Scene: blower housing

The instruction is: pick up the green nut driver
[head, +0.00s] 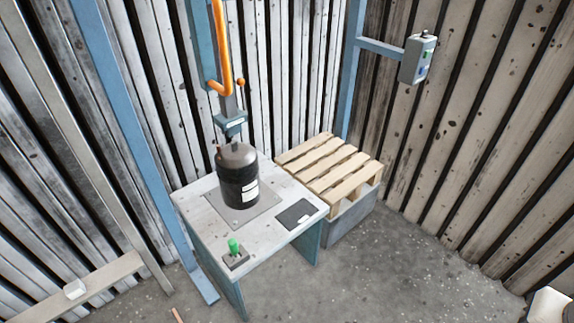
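The green nut driver (233,246) stands upright in a small grey holder (236,260) near the front left corner of the worktable (271,253). Its green handle points up; its lower part is hidden in the holder. No gripper fingers show in the head view. A white and dark shape cut off at the lower right corner may be part of my arm, but I cannot tell.
A dark flat pad (295,214) lies at the right. A wooden pallet (330,168) is behind; a control box (417,60) hangs above. Floor at right is clear.

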